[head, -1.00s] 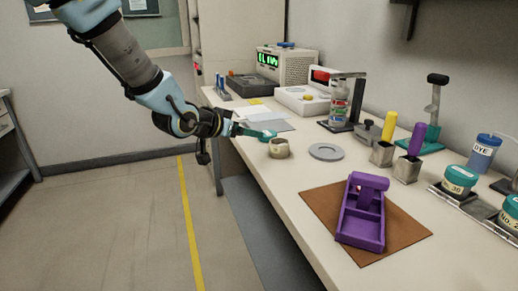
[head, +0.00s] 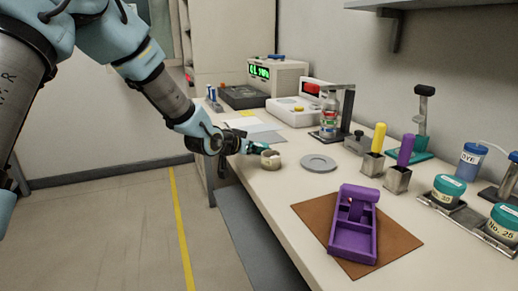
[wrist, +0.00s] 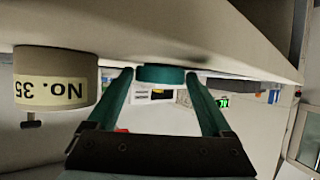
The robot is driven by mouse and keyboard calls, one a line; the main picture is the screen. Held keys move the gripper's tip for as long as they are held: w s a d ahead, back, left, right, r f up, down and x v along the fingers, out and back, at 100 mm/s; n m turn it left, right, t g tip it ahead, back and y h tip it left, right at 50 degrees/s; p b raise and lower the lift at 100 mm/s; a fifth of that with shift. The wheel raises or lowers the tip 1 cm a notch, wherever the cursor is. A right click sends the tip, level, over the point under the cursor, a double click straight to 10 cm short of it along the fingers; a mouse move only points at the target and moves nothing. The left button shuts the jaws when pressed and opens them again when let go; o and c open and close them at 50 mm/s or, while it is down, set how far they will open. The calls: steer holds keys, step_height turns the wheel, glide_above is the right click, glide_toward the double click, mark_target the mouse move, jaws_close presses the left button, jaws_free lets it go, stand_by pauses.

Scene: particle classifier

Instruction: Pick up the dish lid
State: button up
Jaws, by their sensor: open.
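The dish lid is a flat teal disc (wrist: 160,74) lying on the bench, near the tips of my open gripper (head: 253,147). In the wrist view, which is upside down, it shows between the two teal fingertips, with a narrow gap on each side. In the head view, lid and fingers share a colour and merge, so the lid is hard to pick out. The dish, a beige cylinder (head: 270,160) with a pale band, stands just beside it; in the wrist view the dish (wrist: 56,65) shows its "No. 35" label left of the fingers.
A grey disc (head: 319,163) lies right of the dish. A purple tray (head: 354,238) sits on a brown mat (head: 410,243) nearer me. Metal holders carry yellow (head: 379,138) and purple (head: 405,150) handles. Teal-lidded jars (head: 447,190) stand at right. The bench's front edge runs below my gripper.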

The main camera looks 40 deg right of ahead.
steer(key=c, duration=1)
steer(key=shift+r, duration=0.1)
step_height(320, 180, up, 10)
steer(key=shift+f, duration=0.1)
